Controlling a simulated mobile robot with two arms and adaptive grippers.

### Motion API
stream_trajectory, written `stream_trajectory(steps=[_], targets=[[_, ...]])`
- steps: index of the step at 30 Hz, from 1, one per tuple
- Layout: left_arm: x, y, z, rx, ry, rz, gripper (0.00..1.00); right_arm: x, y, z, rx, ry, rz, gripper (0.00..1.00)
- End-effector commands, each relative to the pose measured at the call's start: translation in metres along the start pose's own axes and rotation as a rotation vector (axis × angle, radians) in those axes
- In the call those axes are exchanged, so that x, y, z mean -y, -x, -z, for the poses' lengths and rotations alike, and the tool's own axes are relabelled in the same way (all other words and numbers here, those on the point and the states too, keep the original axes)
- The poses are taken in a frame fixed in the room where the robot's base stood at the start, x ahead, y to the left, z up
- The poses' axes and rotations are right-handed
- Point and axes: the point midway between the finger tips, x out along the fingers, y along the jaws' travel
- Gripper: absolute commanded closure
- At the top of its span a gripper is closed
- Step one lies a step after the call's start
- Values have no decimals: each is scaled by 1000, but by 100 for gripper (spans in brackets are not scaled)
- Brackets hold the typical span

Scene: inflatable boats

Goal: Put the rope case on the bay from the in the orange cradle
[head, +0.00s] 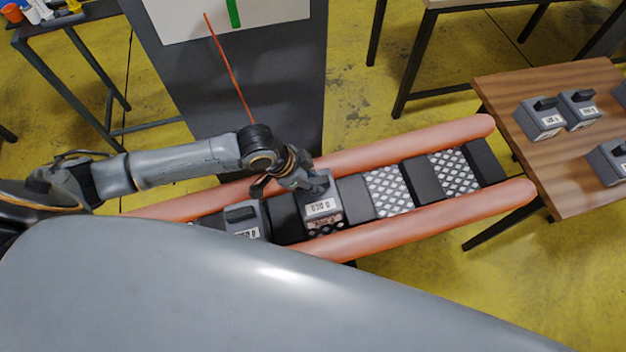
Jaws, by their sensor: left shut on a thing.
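My left gripper (308,178) is shut on the top of a grey case (322,208) with a white label; the label is too small to read surely. The held case is over a checkered bay of the orange cradle (420,220), between its two long tubes. I cannot tell whether it touches the bay. Another grey case (243,222) with a dark handle sits in the cradle just left of it. Checkered bays (389,191) and (455,172) to the right are empty, with black blocks between them. My right gripper is out of view.
A wooden table (560,120) at the right bears several similar grey cases (540,118). A dark panel with a white board (235,15) stands behind the cradle. A side table with small items (45,12) is at the upper left.

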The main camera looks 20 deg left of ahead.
Motion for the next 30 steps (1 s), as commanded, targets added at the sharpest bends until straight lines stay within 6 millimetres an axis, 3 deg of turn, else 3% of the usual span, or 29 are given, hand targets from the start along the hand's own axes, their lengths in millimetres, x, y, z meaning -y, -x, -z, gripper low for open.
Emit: stream_trajectory(steps=[21,30], targets=[[0,-41,-15,-6,0,0,100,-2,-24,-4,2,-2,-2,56],[0,-46,-17,-7,0,0,100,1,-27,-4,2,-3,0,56]])
